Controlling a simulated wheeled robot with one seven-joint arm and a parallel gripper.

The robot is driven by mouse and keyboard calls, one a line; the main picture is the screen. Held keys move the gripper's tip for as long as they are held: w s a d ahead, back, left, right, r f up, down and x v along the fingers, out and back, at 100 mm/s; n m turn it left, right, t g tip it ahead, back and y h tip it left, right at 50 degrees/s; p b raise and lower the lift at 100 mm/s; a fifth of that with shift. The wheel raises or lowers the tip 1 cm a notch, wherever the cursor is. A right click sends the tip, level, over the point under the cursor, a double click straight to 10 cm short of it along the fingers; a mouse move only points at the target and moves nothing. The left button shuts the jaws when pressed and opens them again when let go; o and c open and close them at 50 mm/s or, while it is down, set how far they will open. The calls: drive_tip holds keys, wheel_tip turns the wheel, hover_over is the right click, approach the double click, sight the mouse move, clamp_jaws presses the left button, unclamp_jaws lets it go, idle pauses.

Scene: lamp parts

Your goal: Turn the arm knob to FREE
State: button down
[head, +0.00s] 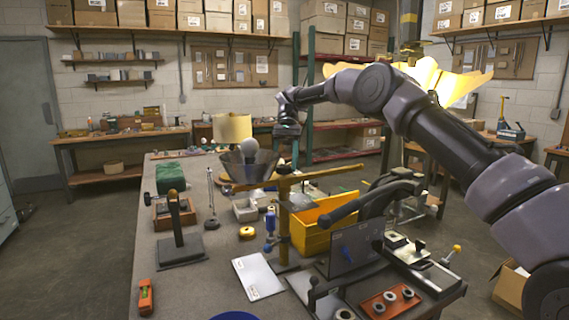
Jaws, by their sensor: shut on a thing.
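My gripper (285,160) points down over the table, at the top of a brass-coloured post (284,222) with a long horizontal arm (325,177). Its jaws are shut on a small part at the top of this post, which looks like the arm knob. The fingers hide most of the knob, and no FREE marking or knob angle can be made out. A blue-handled part (270,222) stands beside the post.
A yellow bin (305,240) stands close right of the post, with a black press-like fixture (355,240) in front. A dark upright stand (178,225) is at left. A white sheet (258,277) lies in front.

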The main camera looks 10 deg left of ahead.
drive_tip(key=shift+c, duration=1.3)
unclamp_jaws()
drive_tip(key=shift+m, duration=0.3)
